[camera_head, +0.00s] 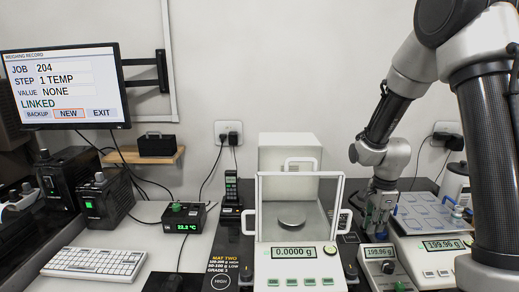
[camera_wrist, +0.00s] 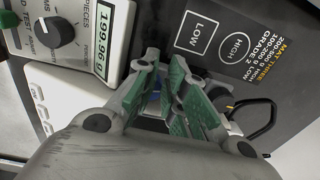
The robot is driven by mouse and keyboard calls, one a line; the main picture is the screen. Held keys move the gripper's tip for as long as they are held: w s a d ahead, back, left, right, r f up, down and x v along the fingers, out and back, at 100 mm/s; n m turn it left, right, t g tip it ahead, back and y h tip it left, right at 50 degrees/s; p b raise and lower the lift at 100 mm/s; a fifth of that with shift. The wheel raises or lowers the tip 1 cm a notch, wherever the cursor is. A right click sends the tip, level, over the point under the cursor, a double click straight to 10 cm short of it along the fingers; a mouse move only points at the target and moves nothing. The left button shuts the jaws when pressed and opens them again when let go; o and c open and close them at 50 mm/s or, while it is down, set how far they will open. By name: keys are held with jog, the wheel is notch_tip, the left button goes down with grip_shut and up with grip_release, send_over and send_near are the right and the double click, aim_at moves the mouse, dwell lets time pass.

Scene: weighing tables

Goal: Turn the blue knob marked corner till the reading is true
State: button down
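My gripper (camera_head: 378,228) points down beside the small scale unit, right of the glass balance. In the wrist view its green-padded fingers (camera_wrist: 166,78) stand a narrow gap apart. A small blue part (camera_wrist: 154,97) shows between them, mostly hidden; it may be the blue knob, and I cannot tell whether the pads touch it. No "corner" label is readable. The small unit's display (camera_head: 378,252) reads 199.96, as in the wrist view (camera_wrist: 110,35), where a dark dial (camera_wrist: 56,32) sits beside it. The larger scale's display (camera_head: 443,244) also reads 199.96.
The glass balance (camera_head: 296,262) reads 0.0000 g and stands close left of my gripper. A black mat (camera_wrist: 225,50) marked LOW and HIGH lies beside the small unit. A keyboard (camera_head: 97,263), a monitor (camera_head: 62,86) and a temperature box (camera_head: 184,218) are at the left.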

jog(key=shift+s+f+g, duration=0.15)
jog(key=shift+s+f, duration=0.15)
jog(key=shift+s, duration=0.3)
jog(key=shift+s+f+g, duration=0.15)
jog(key=shift+s+f, duration=0.1)
jog(key=shift+s, duration=0.35)
jog(key=shift+a, duration=0.3)
notch_tip(320, 180, up, 6)
jog(key=shift+w, duration=0.3)
jog(key=shift+r, duration=0.15)
